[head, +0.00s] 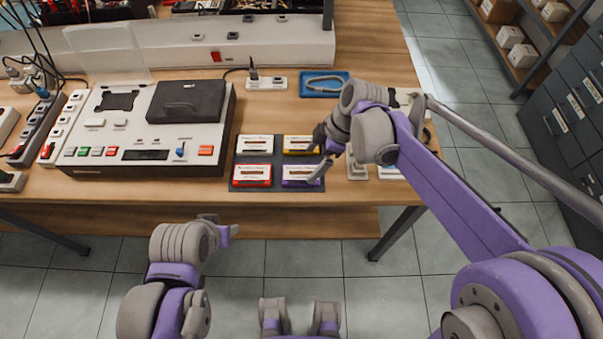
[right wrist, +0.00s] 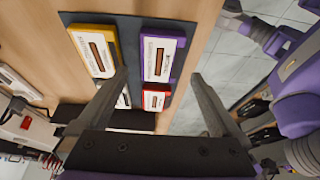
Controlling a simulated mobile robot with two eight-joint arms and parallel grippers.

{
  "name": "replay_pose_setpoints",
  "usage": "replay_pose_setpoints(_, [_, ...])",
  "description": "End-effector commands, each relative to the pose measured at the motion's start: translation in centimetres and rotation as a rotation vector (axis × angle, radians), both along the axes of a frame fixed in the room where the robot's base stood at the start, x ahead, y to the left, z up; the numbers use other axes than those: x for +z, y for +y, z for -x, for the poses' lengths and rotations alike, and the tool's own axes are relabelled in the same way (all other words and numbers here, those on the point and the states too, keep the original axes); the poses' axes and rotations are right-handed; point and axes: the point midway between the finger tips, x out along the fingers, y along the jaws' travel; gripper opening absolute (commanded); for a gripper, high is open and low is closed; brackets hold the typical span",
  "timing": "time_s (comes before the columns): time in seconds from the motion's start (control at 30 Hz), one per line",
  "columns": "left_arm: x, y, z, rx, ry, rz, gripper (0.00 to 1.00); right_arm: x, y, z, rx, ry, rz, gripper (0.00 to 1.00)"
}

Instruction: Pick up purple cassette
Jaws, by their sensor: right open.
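The purple cassette (head: 301,176) lies flat at the front right of a dark mat (head: 276,160) on the wooden table. In the right wrist view the purple cassette (right wrist: 162,54) has a white label and lies ahead, between the lines of the two fingers. My right gripper (head: 321,155) is open and empty, above the right side of the mat, with one finger partly covering the purple cassette in the head view. It also shows in the right wrist view (right wrist: 158,74). My left gripper (head: 228,231) hangs in front of the table, away from the cassettes; its finger gap is unclear.
A yellow cassette (head: 299,143), a red cassette (head: 252,176) and a pale-labelled cassette (head: 255,144) share the mat. A cassette deck (head: 147,130) stands to the left. A blue tray (head: 322,84) lies behind. The table's front edge is close to the mat.

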Motion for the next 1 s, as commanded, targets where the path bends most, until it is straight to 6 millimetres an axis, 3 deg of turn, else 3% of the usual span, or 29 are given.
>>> replay_pose_setpoints(0.4, [-0.2,0.0,0.0,0.000,0.001,0.000,0.50,-4.6,2.0,0.1,0.000,-0.001,0.000,1.00])
replay_pose_setpoints(0.7, [-0.2,0.0,0.0,0.000,0.001,0.000,0.50,-5.0,2.2,0.2,-0.001,-0.001,0.000,1.00])
replay_pose_setpoints(1.0, [-0.2,0.0,0.0,0.000,0.001,0.000,0.50,-5.0,2.2,0.2,-0.001,-0.001,0.000,0.46])
